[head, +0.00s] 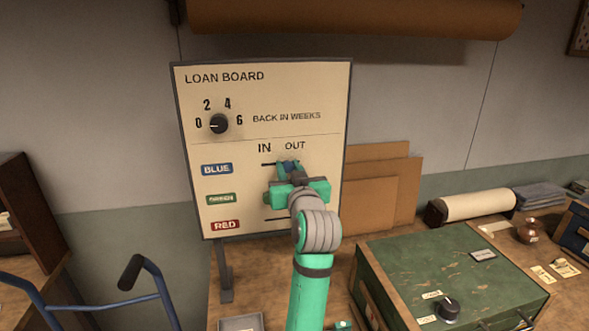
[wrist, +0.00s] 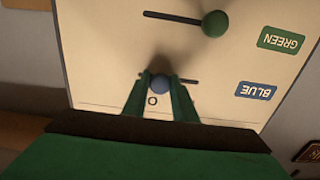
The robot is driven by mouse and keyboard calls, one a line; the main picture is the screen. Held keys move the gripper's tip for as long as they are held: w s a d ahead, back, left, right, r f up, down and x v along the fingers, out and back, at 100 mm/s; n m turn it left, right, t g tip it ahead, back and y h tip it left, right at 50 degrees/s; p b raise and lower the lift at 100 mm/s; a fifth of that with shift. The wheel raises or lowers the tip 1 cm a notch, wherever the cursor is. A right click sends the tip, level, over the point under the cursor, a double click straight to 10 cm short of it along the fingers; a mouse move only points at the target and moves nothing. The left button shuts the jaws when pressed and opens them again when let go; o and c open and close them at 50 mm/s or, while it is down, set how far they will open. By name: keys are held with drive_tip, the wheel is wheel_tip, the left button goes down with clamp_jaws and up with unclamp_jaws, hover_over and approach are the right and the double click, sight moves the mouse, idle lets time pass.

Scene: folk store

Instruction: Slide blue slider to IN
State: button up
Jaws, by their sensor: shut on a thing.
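The loan board (head: 240,185) stands upright with a BLUE label (head: 217,169) beside the top slot. The blue slider (wrist: 160,84) is a round blue knob on that slot; it also shows in the head view (head: 291,165). My gripper (head: 288,171) is shut on it, one finger on each side, in the upside-down wrist view (wrist: 160,90). Bare slot shows on the IN side of the knob, at right in the wrist view. The knob is partway along, right of the IN word in the head view. My fingers partly hide the slot's OUT end.
The green slider (wrist: 215,23) sits at the IN-side end of its slot near the GREEN label (wrist: 281,40). A dial (head: 219,124) is above the slots. A green box (head: 450,265) stands right of my arm, and a blue-framed handle (head: 131,270) is at lower left.

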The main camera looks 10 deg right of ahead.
sight(266, 165)
drive_tip(key=shift+a, duration=2.65)
drive_tip(key=o, duration=1)
drive_tip(key=shift+c, duration=0.2)
drive_tip(key=shift+s, duration=0.1)
drive_tip(key=s, duration=0.8)
drive_tip(key=shift+s, duration=0.4)
